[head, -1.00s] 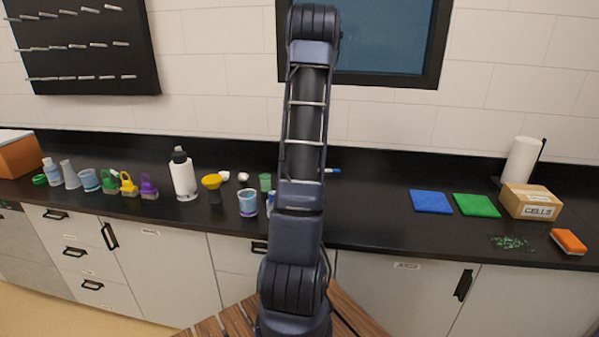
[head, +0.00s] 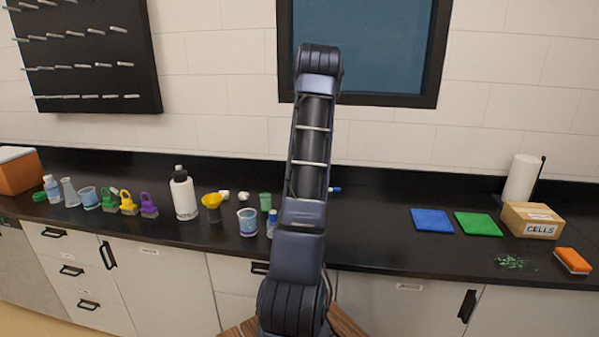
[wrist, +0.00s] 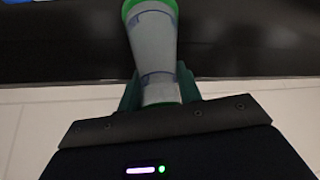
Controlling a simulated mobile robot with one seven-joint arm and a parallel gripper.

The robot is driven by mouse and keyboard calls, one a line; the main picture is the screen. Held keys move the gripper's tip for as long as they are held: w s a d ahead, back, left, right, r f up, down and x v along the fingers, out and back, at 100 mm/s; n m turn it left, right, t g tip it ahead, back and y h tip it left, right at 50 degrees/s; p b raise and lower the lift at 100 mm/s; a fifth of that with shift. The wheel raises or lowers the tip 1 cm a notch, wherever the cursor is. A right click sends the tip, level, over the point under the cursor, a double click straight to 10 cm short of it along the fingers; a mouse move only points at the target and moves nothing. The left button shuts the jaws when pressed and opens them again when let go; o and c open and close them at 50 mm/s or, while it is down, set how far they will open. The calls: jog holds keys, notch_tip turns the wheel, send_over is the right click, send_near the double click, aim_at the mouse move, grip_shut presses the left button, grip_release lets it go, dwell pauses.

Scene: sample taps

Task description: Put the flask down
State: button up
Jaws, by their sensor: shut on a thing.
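The flask (wrist: 152,45) shows in the wrist view as a pale, translucent tapering vessel with blue markings and green at its far end. My gripper (wrist: 160,85) is shut on its narrower part, with one dark green finger on each side. In the wrist view the flask lies against a dark surface; I cannot tell whether it touches it. In the head view my arm hides the gripper and the held flask. Another clear conical flask (head: 70,192) stands at the left of the black counter (head: 370,245).
A blue-filled beaker (head: 247,224), yellow funnel (head: 212,206) and white bottle (head: 183,196) stand left of my arm. Counter between my arm and the blue mat is clear.

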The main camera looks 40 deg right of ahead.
jog(key=shift+f, duration=2.65)
jog(key=shift+f, duration=0.1)
jog(key=o, duration=1.2)
